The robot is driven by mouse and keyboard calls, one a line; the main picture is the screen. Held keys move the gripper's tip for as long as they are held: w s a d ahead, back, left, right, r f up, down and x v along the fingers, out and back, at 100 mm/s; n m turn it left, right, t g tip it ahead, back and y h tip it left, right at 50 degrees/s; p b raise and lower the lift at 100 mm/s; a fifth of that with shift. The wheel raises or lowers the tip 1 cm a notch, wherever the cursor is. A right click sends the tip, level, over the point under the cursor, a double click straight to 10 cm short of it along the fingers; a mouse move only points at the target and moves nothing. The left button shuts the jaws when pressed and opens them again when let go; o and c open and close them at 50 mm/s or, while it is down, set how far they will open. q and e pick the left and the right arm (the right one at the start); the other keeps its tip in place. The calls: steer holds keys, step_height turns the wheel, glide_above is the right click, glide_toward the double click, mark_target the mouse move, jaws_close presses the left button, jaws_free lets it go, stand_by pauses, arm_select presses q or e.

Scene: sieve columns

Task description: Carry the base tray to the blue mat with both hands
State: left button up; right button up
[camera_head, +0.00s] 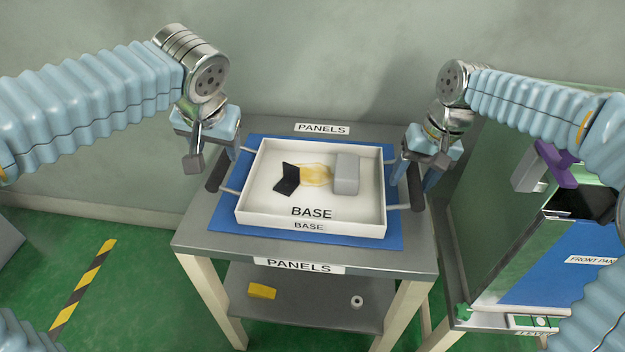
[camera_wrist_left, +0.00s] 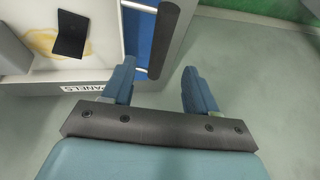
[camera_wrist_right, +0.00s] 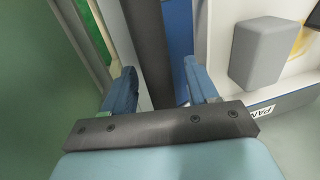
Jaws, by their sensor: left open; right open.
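The white base tray (camera_head: 311,213), labelled BASE, sits on the blue mat (camera_head: 228,222) on the table. It holds a black angled piece (camera_head: 287,180) and a grey block (camera_head: 346,174). Its left handle (camera_head: 217,171) is a dark bar, also in the left wrist view (camera_wrist_left: 167,38). My left gripper (camera_head: 213,155) is open at that handle; the bar's end appears between the fingertips. My right gripper (camera_head: 415,172) is open over the right handle (camera_head: 417,188). In the right wrist view this bar (camera_wrist_right: 150,45) runs between the fingers. I cannot tell whether any finger touches a bar.
The grey table (camera_head: 205,236) has a lower shelf with a yellow block (camera_head: 262,291) and a small white ring (camera_head: 356,302). A wall stands close behind. At right, another table carries a blue surface (camera_head: 555,265), with a purple item (camera_head: 556,165) behind it.

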steer(key=shift+r, duration=0.1)
arm_select(q)
steer(key=v, duration=0.3)
arm_select(e)
step_height(320, 180, up, 12)
steer(key=d, duration=0.2)
steer(key=shift+d+f, duration=0.15)
steer(key=shift+f, duration=0.1)
arm_select(q)
steer(key=shift+r, duration=0.15)
arm_select(e)
steer(key=shift+r, duration=0.1)
arm_select(q)
step_height(320, 180, up, 7)
steer(key=p, duration=0.5)
arm_select(e)
step_height(320, 180, up, 5)
steer(key=shift+r, duration=0.15)
